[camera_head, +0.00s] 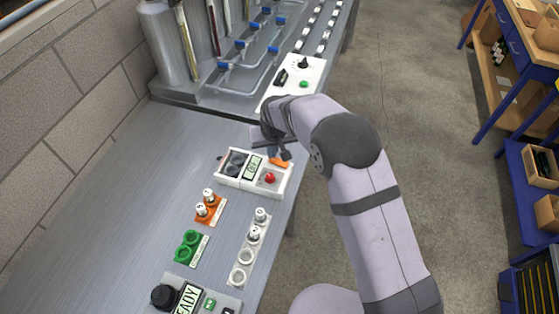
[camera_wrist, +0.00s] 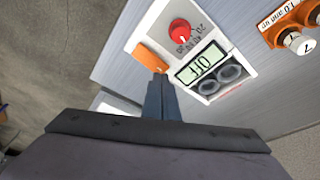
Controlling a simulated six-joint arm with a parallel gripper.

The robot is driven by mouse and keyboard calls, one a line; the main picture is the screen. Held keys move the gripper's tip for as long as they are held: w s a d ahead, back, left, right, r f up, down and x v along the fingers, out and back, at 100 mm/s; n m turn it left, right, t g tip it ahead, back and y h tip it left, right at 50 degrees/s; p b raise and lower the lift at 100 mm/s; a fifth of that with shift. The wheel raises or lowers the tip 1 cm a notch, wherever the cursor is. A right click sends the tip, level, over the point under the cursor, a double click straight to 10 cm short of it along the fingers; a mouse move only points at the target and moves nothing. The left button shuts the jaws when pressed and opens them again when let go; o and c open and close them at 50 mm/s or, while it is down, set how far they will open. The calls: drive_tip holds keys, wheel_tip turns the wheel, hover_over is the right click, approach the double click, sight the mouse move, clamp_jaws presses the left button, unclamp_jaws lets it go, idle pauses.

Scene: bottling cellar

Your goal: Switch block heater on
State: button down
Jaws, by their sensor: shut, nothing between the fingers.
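The block heater (camera_head: 247,183) is a white box on the grey bench with two dark round wells, a small display, a red knob (camera_head: 269,178) and an orange rocker switch (camera_head: 279,162). In the wrist view its display (camera_wrist: 202,63) reads OFF, upside down. The orange switch (camera_wrist: 149,57) lies beside the red knob (camera_wrist: 180,31) there. My gripper (camera_wrist: 161,78) is shut and empty, its fingertips right at the end of the orange switch; I cannot tell whether they touch it. In the head view my gripper (camera_head: 277,150) is over the heater's far right corner.
Orange (camera_head: 208,208), green (camera_head: 188,247) and white (camera_head: 246,254) vial racks stand nearer on the bench. A device with a black knob and READY display (camera_head: 188,298) is at the front. A control panel (camera_head: 292,82) and bottling machine are behind. Open floor lies to the right.

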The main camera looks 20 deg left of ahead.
sight(272, 160)
drive_tip(key=shift+f+b, duration=0.6)
drive_tip(key=shift+f, duration=0.2)
idle(0.6)
drive_tip(key=shift+r, duration=0.15)
drive_tip(key=shift+r+p, duration=1.95)
drive_tip(key=shift+r, duration=1)
drive_tip(key=s+d+r+m+g+h, duration=0.1)
drive_tip(key=s+d+r+m, duration=0.15)
drive_tip(key=d, duration=0.95)
drive_tip(key=s+d+r+m, duration=0.1)
drive_tip(key=s+d+r, duration=0.3)
drive_tip(key=d, duration=0.7)
drive_tip(key=s+d+m+g, duration=0.2)
drive_tip(key=s+d, duration=1.1)
drive_tip(key=s, duration=0.4)
drive_tip(key=shift+s+d+r+h, duration=0.15)
drive_tip(key=shift+s+r+h, duration=0.1)
drive_tip(key=shift+r+h, duration=0.05)
